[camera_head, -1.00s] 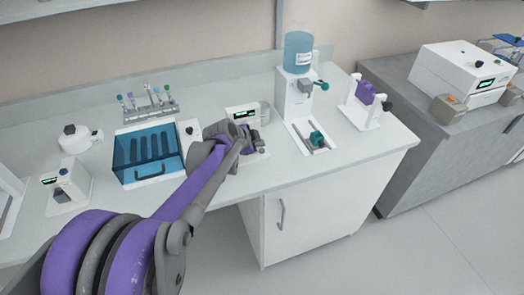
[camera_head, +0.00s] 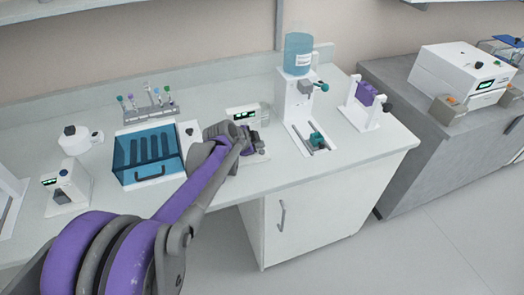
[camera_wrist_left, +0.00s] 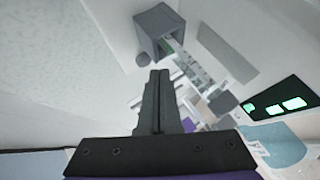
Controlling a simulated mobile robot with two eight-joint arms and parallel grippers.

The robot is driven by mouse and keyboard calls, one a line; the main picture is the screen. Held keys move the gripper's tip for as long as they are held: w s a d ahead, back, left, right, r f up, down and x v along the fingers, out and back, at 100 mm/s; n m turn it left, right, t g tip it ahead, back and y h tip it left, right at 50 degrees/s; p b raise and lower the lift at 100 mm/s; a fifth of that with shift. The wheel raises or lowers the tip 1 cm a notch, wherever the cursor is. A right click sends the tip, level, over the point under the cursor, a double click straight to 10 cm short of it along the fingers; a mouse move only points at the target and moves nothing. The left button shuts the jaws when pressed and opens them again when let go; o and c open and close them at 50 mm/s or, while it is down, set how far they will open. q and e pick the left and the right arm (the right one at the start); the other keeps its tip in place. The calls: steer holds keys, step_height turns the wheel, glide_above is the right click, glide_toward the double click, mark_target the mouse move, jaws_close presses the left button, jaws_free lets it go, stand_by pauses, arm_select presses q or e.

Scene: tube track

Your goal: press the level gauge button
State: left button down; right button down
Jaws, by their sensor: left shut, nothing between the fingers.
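The device that appears to be the level gauge (camera_head: 243,113) stands on the white bench, a small white unit with a dark display and green digits. My left gripper (camera_head: 246,138) is in front of it and partly hides it. In the left wrist view the closed fingers (camera_wrist_left: 160,76) point into the scene, shut and empty. The dark display (camera_wrist_left: 285,100) with green digits shows at the right there. No contact is visible. My right gripper is not in view.
A blue-lidded box (camera_head: 147,155) and a tube rack (camera_head: 151,104) are left of my gripper. A white dispenser with a blue bottle (camera_head: 298,55) stands to the right, then a purple device (camera_head: 365,93). The front right of the bench is clear.

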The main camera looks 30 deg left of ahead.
mark_target(259, 154)
arm_select(q)
steer(key=shift+f, duration=0.1)
stand_by(0.7)
steer(key=shift+f, duration=0.35)
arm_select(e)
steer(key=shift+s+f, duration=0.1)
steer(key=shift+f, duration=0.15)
arm_select(q)
steer(key=shift+f+b, duration=0.45)
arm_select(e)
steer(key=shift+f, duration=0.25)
arm_select(q)
steer(key=shift+r, duration=0.1)
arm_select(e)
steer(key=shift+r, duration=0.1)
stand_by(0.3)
arm_select(q)
steer(key=shift+r+p, duration=0.7)
steer(key=shift+r, duration=0.1)
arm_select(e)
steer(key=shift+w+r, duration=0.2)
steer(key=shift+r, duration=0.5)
